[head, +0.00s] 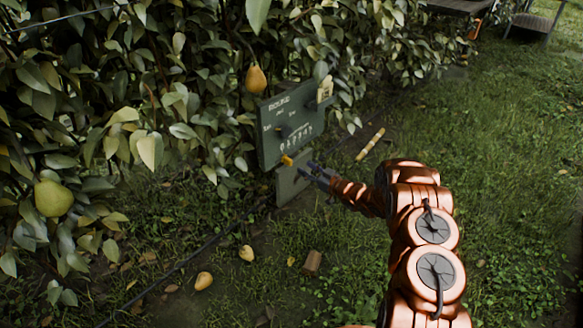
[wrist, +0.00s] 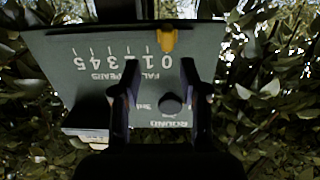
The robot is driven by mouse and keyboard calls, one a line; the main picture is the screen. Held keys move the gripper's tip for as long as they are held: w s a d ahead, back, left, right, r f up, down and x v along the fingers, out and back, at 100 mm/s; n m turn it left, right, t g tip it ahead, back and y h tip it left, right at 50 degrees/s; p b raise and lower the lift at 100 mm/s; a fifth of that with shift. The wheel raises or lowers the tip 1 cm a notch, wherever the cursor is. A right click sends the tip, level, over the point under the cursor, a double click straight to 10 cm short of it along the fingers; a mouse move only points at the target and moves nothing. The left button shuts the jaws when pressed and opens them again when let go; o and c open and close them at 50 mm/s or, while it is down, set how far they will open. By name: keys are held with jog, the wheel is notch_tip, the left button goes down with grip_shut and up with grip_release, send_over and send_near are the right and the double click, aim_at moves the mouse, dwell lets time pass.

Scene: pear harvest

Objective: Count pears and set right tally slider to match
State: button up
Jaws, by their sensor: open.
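A dark green tally board (head: 268,145) stands upright against the foliage in the head view. It fills much of the wrist view (wrist: 65,55), upside down, with a number scale from 0 to 5. A yellow slider (wrist: 168,40) sits at the 0 end of the scale; a yellow piece also shows at the board's lower edge in the head view (head: 287,160). My gripper (head: 318,172) is open and empty in front of the board's lower right; in the wrist view its fingers (wrist: 160,70) point toward the scale, apart from the slider. Pears hang in the foliage (head: 256,78), (head: 53,198).
Yellow pears lie on the grass (head: 204,281), (head: 246,253), near a brown block (head: 311,262). A yellow banded stick (head: 370,144) lies right of the board. A dark round knob (wrist: 170,103) sits on the board. The grass to the right is open.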

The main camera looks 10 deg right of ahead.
aim_at(292, 163)
jog(key=shift+y, duration=0.4)
jog(key=shift+s+a+f+b+x, duration=0.1)
jog(key=shift+b+x, duration=0.4)
jog(key=shift+x, duration=0.8)
jog(key=shift+s+a+f+b+x, duration=0.15)
jog(key=shift+b+x, duration=0.3)
jog(key=shift+x, duration=0.8)
jog(key=shift+a+f+b+x, duration=0.1)
jog(key=shift+b+x, duration=0.4)
jog(key=shift+x, duration=0.8)
grip_shut()
